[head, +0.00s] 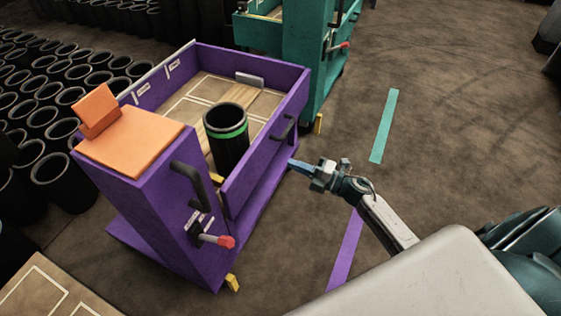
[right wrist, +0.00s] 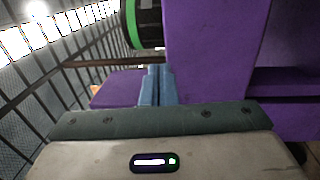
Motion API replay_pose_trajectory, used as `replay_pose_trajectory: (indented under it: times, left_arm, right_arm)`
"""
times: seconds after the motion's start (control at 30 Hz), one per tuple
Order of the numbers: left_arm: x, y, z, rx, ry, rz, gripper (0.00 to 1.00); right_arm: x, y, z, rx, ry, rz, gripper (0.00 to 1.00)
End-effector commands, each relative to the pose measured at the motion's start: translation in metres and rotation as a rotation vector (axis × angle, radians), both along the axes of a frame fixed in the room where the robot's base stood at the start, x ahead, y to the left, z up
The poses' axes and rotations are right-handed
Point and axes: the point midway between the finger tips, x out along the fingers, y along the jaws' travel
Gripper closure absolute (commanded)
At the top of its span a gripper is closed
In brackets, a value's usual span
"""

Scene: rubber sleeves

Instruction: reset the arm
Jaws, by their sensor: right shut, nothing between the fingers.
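My right gripper (head: 299,165) is shut and empty, just outside the right side of the purple cart (head: 262,160) in the head view. In the right wrist view its blue fingers (right wrist: 155,85) are together, with the purple cart wall (right wrist: 205,45) beyond them. A black rubber sleeve (head: 227,145) with a green band stands upright in the cart's tray, apart from the gripper. Part of the sleeve (right wrist: 145,25) also shows in the right wrist view. My left gripper is not in view.
A teal cart (head: 310,45) stands behind the purple one. Many black sleeves (head: 60,130) stand on the floor at the left. An orange block (head: 97,110) sits on the purple cart's end. Open floor (head: 460,130) lies to the right, with teal and purple tape strips.

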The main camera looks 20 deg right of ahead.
Motion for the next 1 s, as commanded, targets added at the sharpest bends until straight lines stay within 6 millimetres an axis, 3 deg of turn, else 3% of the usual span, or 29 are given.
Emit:
replay_pose_trajectory:
  times: [0.2,0.57,0.67,0.77,0.87,1.0]
  left_arm:
    - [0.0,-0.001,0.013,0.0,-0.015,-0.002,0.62]
    - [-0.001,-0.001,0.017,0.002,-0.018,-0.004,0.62]
    - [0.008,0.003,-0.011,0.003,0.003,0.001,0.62]
    - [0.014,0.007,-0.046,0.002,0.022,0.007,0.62]
    - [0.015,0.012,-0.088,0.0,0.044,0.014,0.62]
    - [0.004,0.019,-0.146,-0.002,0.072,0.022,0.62]
  right_arm:
    - [-0.02,-0.017,-0.001,-0.001,0.001,0.001,1.0]
    - [-0.022,-0.022,-0.004,0.021,0.026,-0.028,1.0]
    - [-0.021,-0.033,-0.02,0.085,0.105,-0.114,1.0]
    - [-0.025,-0.051,-0.051,0.194,0.247,-0.263,1.0]
    - [-0.04,-0.07,-0.097,0.319,0.425,-0.443,1.0]
    - [-0.084,-0.087,-0.168,0.478,0.685,-0.696,1.0]
